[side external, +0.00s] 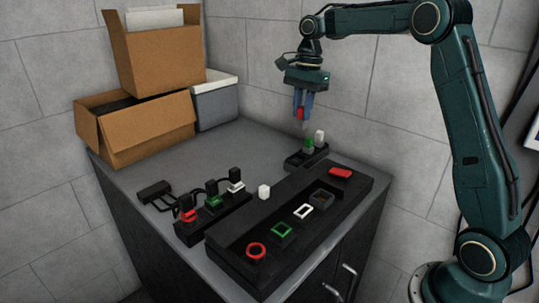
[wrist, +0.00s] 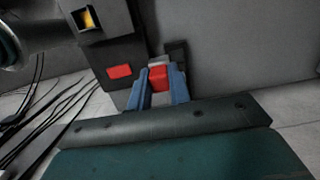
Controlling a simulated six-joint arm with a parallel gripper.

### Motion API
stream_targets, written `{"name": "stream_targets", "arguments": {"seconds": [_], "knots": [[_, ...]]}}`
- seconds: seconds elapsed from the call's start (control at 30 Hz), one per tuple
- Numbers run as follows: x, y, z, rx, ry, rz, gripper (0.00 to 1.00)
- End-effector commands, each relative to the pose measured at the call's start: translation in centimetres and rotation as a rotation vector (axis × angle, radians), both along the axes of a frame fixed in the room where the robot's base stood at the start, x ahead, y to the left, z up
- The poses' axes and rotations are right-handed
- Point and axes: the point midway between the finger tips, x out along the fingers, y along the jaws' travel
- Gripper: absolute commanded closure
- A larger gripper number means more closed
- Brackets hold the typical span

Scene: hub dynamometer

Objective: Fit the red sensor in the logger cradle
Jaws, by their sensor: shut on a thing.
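My gripper (side external: 303,104) is shut on the red sensor (side external: 300,114), a small red block held upright between blue fingers above the table. In the wrist view the red sensor (wrist: 158,78) sits between the two fingertips (wrist: 160,72). Below it in the side view, with a clear gap, is a small black holder (side external: 293,161) bearing a green block (side external: 308,145) and a white block (side external: 319,137). I cannot tell for certain that this holder is the logger cradle. The wrist view shows it only partly, behind the gripper.
A long black panel (side external: 232,269) has a red ring, green and white frames, a dark socket and a red plate (side external: 340,173). A black block (side external: 190,236) carries red, green and white cabled plugs. Cardboard boxes (side external: 140,128) fill the back left.

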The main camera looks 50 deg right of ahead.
Motion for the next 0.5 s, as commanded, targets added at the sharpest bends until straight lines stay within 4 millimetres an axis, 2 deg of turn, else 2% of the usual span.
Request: {"name": "stream_targets", "arguments": {"seconds": [0.2,0.5], "knots": [[-3.6,3.0,3.3,0.000,-0.002,0.002,1.00],[-9.1,6.9,6.6,-0.001,-0.002,0.003,1.00]]}}
